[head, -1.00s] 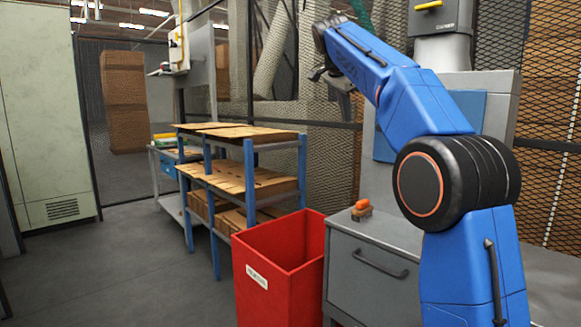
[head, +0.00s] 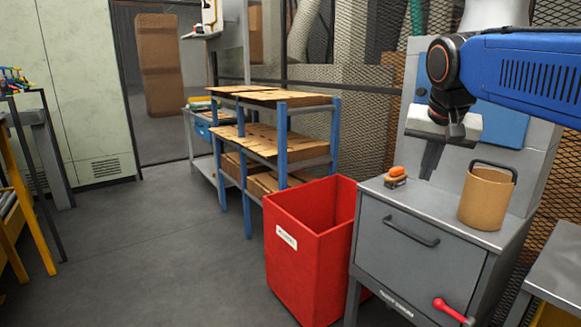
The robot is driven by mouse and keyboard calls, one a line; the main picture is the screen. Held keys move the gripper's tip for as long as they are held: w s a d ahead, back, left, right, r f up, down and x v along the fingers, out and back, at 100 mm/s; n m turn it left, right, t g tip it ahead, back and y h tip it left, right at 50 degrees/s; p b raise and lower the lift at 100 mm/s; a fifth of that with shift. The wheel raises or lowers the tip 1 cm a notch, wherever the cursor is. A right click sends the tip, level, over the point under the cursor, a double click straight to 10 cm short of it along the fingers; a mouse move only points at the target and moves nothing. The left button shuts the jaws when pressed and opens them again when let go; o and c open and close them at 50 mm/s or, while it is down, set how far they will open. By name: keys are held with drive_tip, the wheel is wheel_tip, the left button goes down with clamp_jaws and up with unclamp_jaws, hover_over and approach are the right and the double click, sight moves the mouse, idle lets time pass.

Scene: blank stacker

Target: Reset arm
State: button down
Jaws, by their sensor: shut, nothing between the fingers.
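My arm is blue and reaches in from the right edge in the head view. My gripper (head: 430,165) hangs below the black wrist, with its dark fingers pointing down. It is shut and empty. It shows in front of the grey machine's upright back panel, above the cabinet top, between an orange-topped block (head: 397,173) on its left and a brown cylinder with a dark handle (head: 487,195) on its right. It appears apart from both.
A grey cabinet (head: 415,262) with a red-handled lever (head: 452,311) stands below. A red bin (head: 318,262) is beside it. A blue-framed rack (head: 283,140) holds brown boards. A yellow-framed table (head: 22,232) is at left. The grey floor (head: 165,245) between is clear.

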drive_tip(key=s+a+f+n+y, duration=0.1)
drive_tip(key=s+f+n, duration=0.4)
drive_tip(key=s+f, duration=1.6)
wheel_tip(320, 180, down, 5)
drive_tip(key=shift+s+r, duration=0.2)
drive_tip(key=shift+s, duration=0.2)
drive_tip(key=shift+a, duration=0.1)
